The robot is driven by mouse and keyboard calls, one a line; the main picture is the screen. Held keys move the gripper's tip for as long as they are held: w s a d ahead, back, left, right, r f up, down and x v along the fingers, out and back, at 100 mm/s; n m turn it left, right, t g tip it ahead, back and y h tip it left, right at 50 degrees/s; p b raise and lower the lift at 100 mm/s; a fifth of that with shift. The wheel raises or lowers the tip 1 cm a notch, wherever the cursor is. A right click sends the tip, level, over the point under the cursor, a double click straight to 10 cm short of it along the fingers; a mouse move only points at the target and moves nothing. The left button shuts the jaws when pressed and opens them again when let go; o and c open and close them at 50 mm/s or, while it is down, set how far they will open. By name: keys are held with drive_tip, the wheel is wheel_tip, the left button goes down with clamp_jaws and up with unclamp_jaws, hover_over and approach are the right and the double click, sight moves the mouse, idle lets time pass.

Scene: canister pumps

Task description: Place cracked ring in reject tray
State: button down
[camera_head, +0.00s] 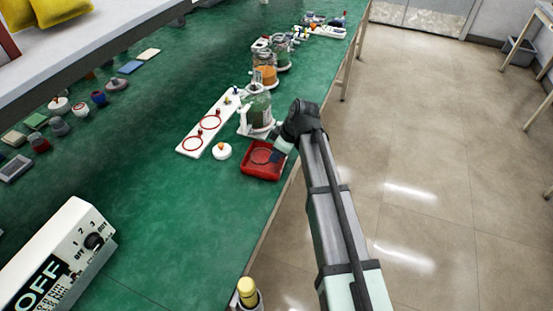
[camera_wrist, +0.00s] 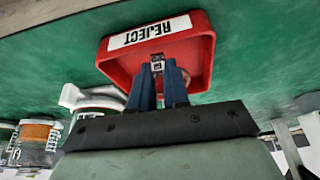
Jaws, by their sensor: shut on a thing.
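The red reject tray (camera_head: 246,172) lies near the right edge of the green bench. In the wrist view the tray (camera_wrist: 204,48) carries a white label reading REJECT. My gripper (camera_head: 273,156) reaches over the tray from the right. In the wrist view its blue fingers (camera_wrist: 158,70) are closed on a small grey piece with dark marks (camera_wrist: 157,63), at the tray. A thin, dark reddish ring outline (camera_head: 261,156) shows within the tray area, by the fingertips. Any crack is too small to see, and I cannot tell whether the ring touches the tray floor.
A white board (camera_head: 201,132) with red rings lies left of the tray. A white round part with an orange knob (camera_head: 222,151) stands between them. A glass canister (camera_head: 257,108) stands just behind the tray, with an orange-filled canister (camera_head: 265,75) farther back.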

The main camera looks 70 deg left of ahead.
drive_tip(key=shift+f, duration=1.3)
drive_tip(key=shift+f, duration=0.1)
drive_tip(key=c, duration=1.1)
unclamp_jaws()
drive_tip(key=v, duration=1.2)
